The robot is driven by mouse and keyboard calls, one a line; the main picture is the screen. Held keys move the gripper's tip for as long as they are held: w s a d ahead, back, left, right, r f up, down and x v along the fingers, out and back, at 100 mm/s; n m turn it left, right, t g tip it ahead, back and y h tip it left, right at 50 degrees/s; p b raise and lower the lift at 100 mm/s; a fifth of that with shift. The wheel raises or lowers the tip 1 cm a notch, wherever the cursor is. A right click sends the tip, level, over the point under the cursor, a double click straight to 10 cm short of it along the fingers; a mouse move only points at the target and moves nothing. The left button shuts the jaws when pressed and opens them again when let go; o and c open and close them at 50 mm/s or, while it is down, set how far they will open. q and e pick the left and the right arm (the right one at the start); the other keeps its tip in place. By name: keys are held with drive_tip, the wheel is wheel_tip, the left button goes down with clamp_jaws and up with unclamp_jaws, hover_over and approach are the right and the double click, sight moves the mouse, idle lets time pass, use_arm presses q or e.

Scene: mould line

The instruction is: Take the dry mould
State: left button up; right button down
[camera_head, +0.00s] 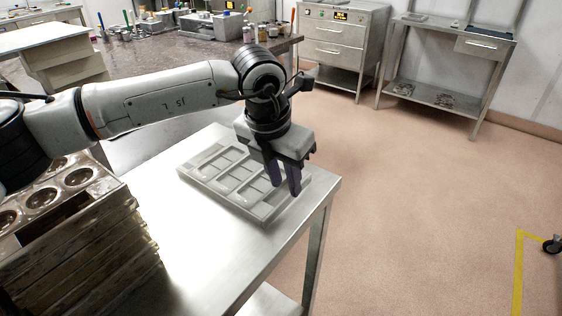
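A pale grey mould (215,169) with rectangular cavities lies flat on the steel table (190,238). My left gripper (285,188) points down over the right end of this mould, its two dark fingers apart with a gap between them. Nothing shows held between the fingers. I cannot tell whether the fingertips touch the mould. The gripper body hides part of the mould's far right side. A stack of brownish metal moulds (85,245) with round cavities stands at the left, partly cut off by the picture edge. My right gripper is not in view.
A dark workbench (190,52) with jars and tools stands at the back. A steel drawer cabinet (340,40) and a steel side table (455,45) stand along the far wall.

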sight(289, 195)
use_arm(q)
drive_tip(key=shift+x, duration=2.05)
clamp_jaws()
